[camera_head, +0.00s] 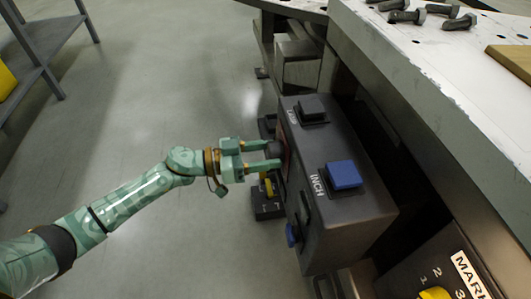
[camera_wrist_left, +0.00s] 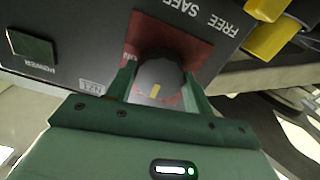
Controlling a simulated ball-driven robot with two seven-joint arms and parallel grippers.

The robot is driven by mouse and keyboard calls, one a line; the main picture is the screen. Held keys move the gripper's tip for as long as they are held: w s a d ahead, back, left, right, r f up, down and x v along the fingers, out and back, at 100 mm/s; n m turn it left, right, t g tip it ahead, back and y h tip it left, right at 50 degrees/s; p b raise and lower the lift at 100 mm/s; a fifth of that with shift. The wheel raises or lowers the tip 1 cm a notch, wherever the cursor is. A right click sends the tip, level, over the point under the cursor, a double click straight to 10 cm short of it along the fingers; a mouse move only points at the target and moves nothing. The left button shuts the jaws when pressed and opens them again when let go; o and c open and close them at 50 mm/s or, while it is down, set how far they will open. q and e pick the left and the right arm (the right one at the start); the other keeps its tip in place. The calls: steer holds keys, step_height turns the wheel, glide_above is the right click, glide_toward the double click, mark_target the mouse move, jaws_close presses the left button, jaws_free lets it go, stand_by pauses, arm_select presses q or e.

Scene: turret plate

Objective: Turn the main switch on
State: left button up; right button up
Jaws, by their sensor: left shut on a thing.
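A dark round knob (camera_wrist_left: 158,74) with a yellow mark on its face sits on a red plate (camera_wrist_left: 205,48) on the dark control box, and I take it for the main switch. In the head view the knob (camera_head: 273,149) shows on the box's left side. My left gripper (camera_head: 270,156) comes in from the left and is shut on the knob, one finger on each side. The wrist view also shows its green fingers (camera_wrist_left: 157,88) flanking the knob. Lettering on the red plate is partly hidden. My right gripper is not in view.
The control box (camera_head: 350,225) carries a blue INCH button (camera_head: 343,175) and a black button (camera_head: 311,107) on top. A white bench (camera_head: 430,90) with several bolts overhangs at the right. Grey floor (camera_head: 150,110) is open at the left, before a shelf (camera_head: 45,40).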

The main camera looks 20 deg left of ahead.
arm_select(q)
steer(key=m+p, duration=0.1)
steer(key=m, duration=1.6)
steer(key=shift+m+p, duration=0.3)
steer(key=shift+p, duration=0.1)
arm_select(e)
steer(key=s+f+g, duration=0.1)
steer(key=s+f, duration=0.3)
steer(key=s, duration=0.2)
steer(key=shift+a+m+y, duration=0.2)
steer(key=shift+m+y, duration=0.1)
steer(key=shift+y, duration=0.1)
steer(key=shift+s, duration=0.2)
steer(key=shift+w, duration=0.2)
arm_select(q)
steer(key=o, duration=1)
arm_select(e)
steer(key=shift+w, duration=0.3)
